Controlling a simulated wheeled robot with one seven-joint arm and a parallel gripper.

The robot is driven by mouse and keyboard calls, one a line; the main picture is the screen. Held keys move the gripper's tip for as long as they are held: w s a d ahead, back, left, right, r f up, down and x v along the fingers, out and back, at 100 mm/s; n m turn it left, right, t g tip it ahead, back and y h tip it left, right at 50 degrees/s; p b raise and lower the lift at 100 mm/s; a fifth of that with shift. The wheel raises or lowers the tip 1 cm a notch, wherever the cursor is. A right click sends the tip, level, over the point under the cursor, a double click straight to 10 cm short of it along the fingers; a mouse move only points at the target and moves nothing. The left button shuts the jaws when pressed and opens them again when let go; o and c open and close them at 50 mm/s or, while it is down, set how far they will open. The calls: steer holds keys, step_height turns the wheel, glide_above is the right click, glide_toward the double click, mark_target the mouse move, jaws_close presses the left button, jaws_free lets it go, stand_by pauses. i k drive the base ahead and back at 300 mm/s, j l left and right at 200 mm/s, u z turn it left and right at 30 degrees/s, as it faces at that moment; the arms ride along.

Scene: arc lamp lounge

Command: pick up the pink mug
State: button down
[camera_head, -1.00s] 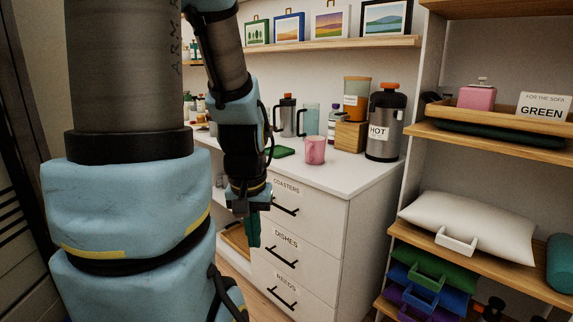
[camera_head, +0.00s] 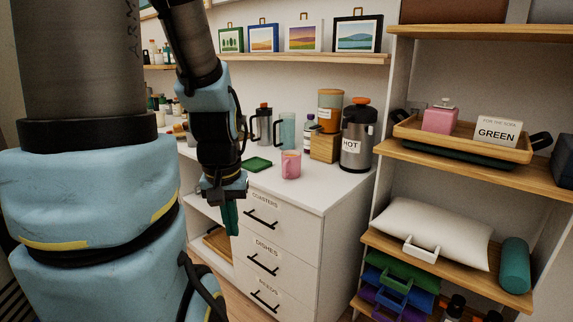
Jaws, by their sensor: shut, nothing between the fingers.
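The pink mug (camera_head: 291,165) stands upright on the white counter (camera_head: 315,192), near the front edge above the labelled drawers. My gripper (camera_head: 230,220) points down in front of the cabinet, left of the mug and lower than the counter top. Its teal fingers are shut, and nothing shows between them. The gripper is apart from the mug. Nothing hides the mug.
A green coaster (camera_head: 257,164) lies left of the mug. A steel HOT dispenser (camera_head: 357,140), a wooden box (camera_head: 324,147) and a French press (camera_head: 263,126) stand behind and beside it. Drawer handles (camera_head: 260,220) stick out near my gripper. Shelves (camera_head: 470,170) stand right.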

mark_target(291, 159)
steer(key=i+j+z, duration=0.35)
steer(key=i+j, duration=0.45)
steer(key=i, duration=0.15)
steer(key=i+j+z, duration=0.35)
steer(key=i+j, duration=0.55)
steer(key=j, duration=0.2)
